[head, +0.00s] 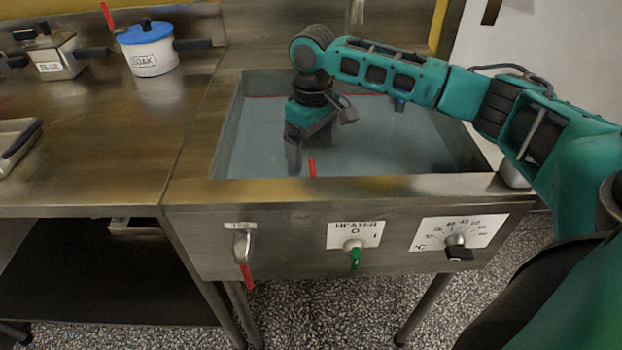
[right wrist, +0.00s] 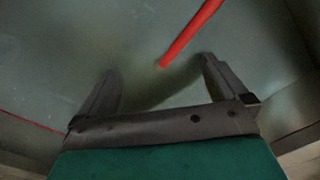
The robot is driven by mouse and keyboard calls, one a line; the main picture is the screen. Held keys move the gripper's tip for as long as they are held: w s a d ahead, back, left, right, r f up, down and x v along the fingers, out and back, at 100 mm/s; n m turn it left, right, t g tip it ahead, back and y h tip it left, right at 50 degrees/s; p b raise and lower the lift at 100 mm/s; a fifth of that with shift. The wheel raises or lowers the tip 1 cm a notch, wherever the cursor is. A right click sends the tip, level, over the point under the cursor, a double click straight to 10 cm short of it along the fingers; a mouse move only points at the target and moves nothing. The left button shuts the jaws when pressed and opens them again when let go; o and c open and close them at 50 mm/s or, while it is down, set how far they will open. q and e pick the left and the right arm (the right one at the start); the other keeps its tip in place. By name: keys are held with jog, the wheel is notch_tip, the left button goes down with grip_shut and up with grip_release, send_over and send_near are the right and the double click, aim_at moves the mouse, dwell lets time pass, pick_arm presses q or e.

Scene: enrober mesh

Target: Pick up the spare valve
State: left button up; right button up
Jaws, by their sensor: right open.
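A thin red bar (head: 312,167) shows in the basin near its front wall. In the right wrist view the red bar (right wrist: 190,35) runs from the top edge down to a tip near the gap between my fingers. It may be the handle of the spare valve; I see no body on it and cannot tell. My right gripper (head: 299,153) points down into the basin. In the right wrist view my right gripper (right wrist: 160,68) is open, with nothing held between its fingers. My left gripper is not in view.
The steel basin (head: 350,187) holds what looks like cloudy water. Its front has a red-handled tap (head: 243,260), a green heater switch (head: 354,257) and a dial (head: 457,245). A blue-lidded pot (head: 150,58) and a box-shaped pot (head: 58,65) stand on the left counter.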

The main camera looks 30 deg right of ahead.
aim_at(311, 158)
notch_tip(311, 158, down, 4)
jog(key=shift+a+f+b, duration=0.1)
jog(key=shift+f+b, duration=0.15)
jog(key=shift+b, duration=0.6)
jog(key=shift+f, duration=0.5)
jog(key=shift+c, duration=0.5)
